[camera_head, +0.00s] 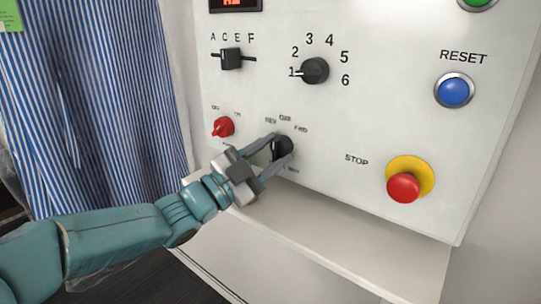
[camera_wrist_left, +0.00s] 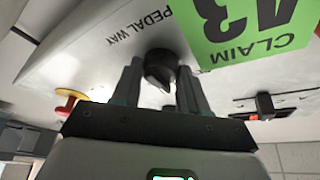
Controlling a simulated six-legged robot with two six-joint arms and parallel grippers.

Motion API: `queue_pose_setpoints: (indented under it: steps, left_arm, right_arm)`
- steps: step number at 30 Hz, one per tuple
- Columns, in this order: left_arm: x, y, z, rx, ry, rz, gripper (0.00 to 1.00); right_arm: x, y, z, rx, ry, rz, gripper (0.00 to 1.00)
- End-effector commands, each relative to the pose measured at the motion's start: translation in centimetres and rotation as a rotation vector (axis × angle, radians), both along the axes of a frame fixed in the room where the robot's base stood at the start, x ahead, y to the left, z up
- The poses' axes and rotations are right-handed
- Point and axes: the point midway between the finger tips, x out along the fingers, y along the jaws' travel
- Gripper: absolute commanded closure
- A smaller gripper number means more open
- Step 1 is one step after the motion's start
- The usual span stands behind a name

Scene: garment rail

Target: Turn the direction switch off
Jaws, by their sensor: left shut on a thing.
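The direction switch (camera_head: 283,146) is a black rotary knob low on the white panel, with small blurred labels above it that seem to read REV, OFF and FWD. My left gripper (camera_head: 284,148) is shut on this knob, one finger on each side. In the left wrist view the black knob (camera_wrist_left: 160,66) sits between the two fingers, with a pale mark on its lower edge. I cannot tell which label the knob points at. My right gripper is not in view.
A red switch (camera_head: 223,127) is left of the knob. A black slider (camera_head: 231,59), a numbered dial (camera_head: 314,71), a blue reset button (camera_head: 455,91) and a red stop button (camera_head: 403,187) share the panel. Striped cloth (camera_head: 95,90) hangs left. A green claim tag (camera_wrist_left: 245,28) shows in the wrist view.

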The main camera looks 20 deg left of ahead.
Motion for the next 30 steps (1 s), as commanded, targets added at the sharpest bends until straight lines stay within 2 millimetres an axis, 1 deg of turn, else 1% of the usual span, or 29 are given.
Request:
queue_pose_setpoints:
  steps: [6,7,8,9,17,20,23,26,30]
  left_arm:
    - [0.0,0.0,-0.2,0.001,0.003,-0.001,0.87]
    - [0.0,0.0,-0.2,0.002,0.003,-0.001,0.54]
    - [0.0,0.0,-0.1,0.002,0.003,-0.001,0.44]
    - [0.0,0.0,-0.1,0.002,0.003,-0.001,0.32]
    - [0.0,0.0,-0.1,0.001,0.001,0.000,0.32]
    - [-0.3,0.3,-0.1,0.001,0.000,0.001,0.32]
    - [-1.3,1.1,-0.6,0.002,0.001,0.003,0.32]
    - [-3.1,2.4,-1.2,0.001,0.001,0.006,0.32]
    - [-6.1,4.5,-2.4,0.002,0.003,0.007,0.32]
  right_arm:
    - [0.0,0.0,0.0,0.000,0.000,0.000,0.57]
    - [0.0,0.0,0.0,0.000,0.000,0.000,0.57]
    - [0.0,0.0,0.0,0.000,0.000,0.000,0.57]
    - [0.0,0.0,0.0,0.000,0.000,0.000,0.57]
    - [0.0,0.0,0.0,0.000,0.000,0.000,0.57]
    - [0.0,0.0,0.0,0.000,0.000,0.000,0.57]
    - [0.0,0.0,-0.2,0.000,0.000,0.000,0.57]
    - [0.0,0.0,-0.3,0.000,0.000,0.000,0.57]
    - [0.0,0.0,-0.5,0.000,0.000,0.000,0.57]
